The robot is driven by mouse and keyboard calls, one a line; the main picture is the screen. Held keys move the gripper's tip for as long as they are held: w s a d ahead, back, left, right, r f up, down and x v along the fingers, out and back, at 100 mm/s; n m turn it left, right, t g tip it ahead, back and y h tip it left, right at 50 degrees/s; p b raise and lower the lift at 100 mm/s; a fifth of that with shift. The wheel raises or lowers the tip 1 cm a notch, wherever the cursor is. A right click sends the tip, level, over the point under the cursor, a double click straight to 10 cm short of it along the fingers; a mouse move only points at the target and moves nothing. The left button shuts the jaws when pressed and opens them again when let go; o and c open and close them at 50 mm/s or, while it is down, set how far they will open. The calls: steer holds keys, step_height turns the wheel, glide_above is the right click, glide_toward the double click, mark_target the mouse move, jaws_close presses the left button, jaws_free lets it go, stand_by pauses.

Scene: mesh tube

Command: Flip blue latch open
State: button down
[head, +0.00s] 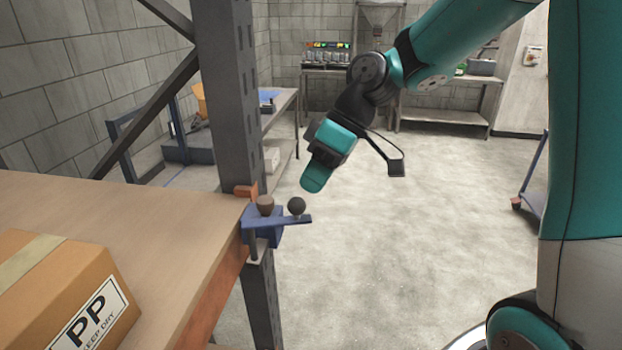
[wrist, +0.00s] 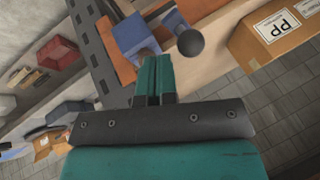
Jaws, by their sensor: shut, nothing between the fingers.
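The blue latch (head: 264,219) is mounted at the shelf's front corner by the grey upright post. Its flat blue arm (head: 294,219) points right, out past the shelf edge, with a dark ball knob (head: 297,206) near its end. A brown knob (head: 265,204) stands on the latch body. In the wrist view the blue latch (wrist: 127,36) and the dark ball knob (wrist: 190,43) are just beyond the fingertips. My gripper (head: 314,182) is shut and empty, above and slightly right of the ball knob in the head view. Its closed teal fingers (wrist: 154,66) show in the wrist view.
The wooden shelf (head: 150,215) carries a cardboard box (head: 62,296) at the left. The grey upright post (head: 226,90) stands directly behind the latch. A workbench (head: 285,100) is further back. Open concrete floor (head: 400,220) lies to the right of the latch.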

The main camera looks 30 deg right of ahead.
steer(key=shift+s+a+f, duration=0.15)
steer(key=shift+s+a, duration=0.25)
steer(key=shift+a, duration=0.15)
steer(key=shift+s, duration=0.1)
